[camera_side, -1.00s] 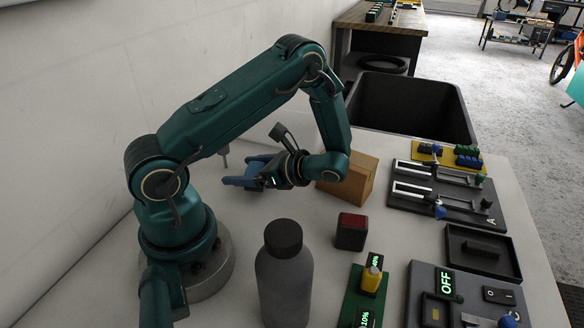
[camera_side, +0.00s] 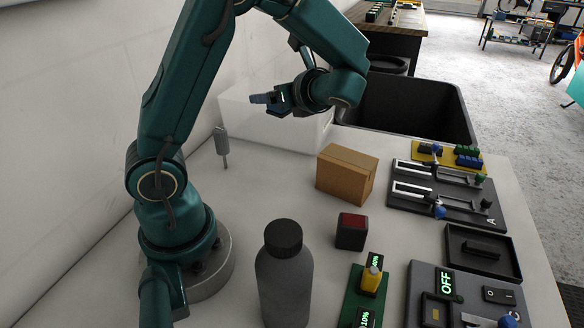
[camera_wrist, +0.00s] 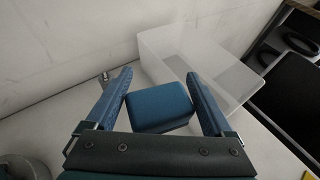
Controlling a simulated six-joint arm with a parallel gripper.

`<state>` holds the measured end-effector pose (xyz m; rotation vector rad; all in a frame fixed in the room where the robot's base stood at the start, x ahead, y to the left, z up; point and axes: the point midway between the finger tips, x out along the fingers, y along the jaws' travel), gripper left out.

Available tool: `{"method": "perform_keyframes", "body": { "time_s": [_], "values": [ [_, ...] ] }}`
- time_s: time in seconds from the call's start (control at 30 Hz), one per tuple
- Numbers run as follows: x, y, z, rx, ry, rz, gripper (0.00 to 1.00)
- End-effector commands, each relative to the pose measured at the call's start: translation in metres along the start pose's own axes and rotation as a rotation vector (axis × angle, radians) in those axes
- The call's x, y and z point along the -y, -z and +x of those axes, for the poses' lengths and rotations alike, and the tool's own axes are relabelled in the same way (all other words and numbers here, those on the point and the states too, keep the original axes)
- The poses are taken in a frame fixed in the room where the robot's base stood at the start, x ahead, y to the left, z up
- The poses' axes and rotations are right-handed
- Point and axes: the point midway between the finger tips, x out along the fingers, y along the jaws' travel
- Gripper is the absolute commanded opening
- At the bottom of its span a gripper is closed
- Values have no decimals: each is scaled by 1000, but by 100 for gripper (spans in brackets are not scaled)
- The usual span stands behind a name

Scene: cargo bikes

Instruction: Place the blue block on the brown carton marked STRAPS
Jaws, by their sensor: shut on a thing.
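My gripper (camera_side: 268,99) is raised above the back of the table, its fingers pointing left. In the wrist view my gripper (camera_wrist: 158,76) has a blue block (camera_wrist: 160,106) between its two blue fingers, held clear of the table. In the side view the block is hard to tell from the blue fingers. A plain brown carton (camera_side: 343,180) stands on the table in the side view, below and right of my gripper. No STRAPS marking can be read on the faces in view. The top of the carton is bare.
A translucent white bin (camera_side: 262,128) stands behind my gripper, and a large black bin (camera_side: 425,100) at the back right. A grey bottle (camera_side: 284,280), a black and red block (camera_side: 351,231) and switch panels (camera_side: 455,290) occupy the front.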

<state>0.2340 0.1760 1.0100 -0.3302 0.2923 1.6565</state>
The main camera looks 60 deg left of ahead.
Motion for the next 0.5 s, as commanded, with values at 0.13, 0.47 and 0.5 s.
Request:
{"method": "perform_keyframes", "body": {
  "time_s": [0.13,0.47,0.5],
  "values": [
    [16,-20,-18,-1,81,28,32],
    [44,11,-44,-1,99,49,32],
    [48,17,-48,0,100,49,32]
  ]
}}
